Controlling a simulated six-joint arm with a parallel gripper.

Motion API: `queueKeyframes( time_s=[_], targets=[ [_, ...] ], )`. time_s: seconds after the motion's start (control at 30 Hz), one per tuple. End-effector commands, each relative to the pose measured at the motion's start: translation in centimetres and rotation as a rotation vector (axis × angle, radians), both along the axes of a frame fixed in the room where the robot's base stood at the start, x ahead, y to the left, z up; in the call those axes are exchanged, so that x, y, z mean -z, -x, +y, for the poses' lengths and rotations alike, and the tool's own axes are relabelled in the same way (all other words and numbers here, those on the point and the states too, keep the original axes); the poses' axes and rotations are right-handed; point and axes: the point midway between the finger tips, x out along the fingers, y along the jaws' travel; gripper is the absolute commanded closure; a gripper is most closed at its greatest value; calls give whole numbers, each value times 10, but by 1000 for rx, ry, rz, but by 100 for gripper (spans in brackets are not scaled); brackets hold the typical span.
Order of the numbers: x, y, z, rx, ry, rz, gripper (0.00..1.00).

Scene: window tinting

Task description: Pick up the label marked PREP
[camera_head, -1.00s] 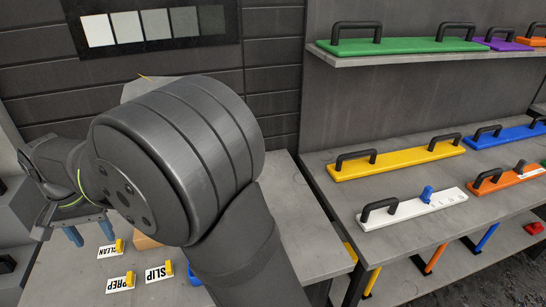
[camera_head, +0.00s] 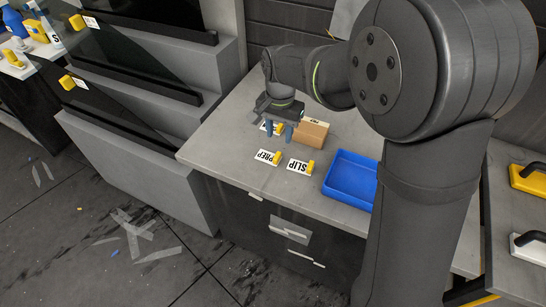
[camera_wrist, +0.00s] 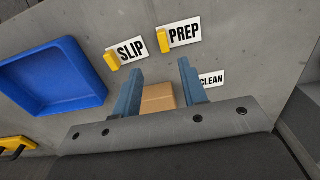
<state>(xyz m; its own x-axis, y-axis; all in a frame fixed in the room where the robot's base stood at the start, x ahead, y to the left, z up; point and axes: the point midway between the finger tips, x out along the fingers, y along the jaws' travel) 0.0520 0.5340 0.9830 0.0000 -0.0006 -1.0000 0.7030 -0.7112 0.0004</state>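The PREP label (camera_head: 266,157) is a white card with black letters and a yellow tab, lying on the grey counter. It also shows in the wrist view (camera_wrist: 185,34), near the top, beyond my fingertips. The SLIP label (camera_head: 297,166) lies beside it, and the CLEAN label (camera_wrist: 211,79) is partly hidden behind my right finger in the wrist view. My gripper (camera_head: 280,130) is over the counter near the CLEAN label and the cardboard box. Its blue fingers (camera_wrist: 160,72) are spread apart with nothing held between them.
A cardboard box (camera_head: 312,134) stands behind the labels and shows between my fingers in the wrist view. A blue tray (camera_head: 350,182) sits right of the SLIP label. The counter's front edge (camera_head: 230,184) is bare.

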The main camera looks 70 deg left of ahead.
Motion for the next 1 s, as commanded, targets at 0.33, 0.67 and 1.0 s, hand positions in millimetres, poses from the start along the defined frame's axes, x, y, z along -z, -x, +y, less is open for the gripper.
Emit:
queueKeyframes(
  time_s=[0.33, 0.67, 1.0],
  targets=[
    [40, 1, 0, 0, 1, 0, 61],
    [83, 8, -1, 0, 3, 0, 61],
    [90, 8, 0, 0, -1, 0, 63]
  ],
)
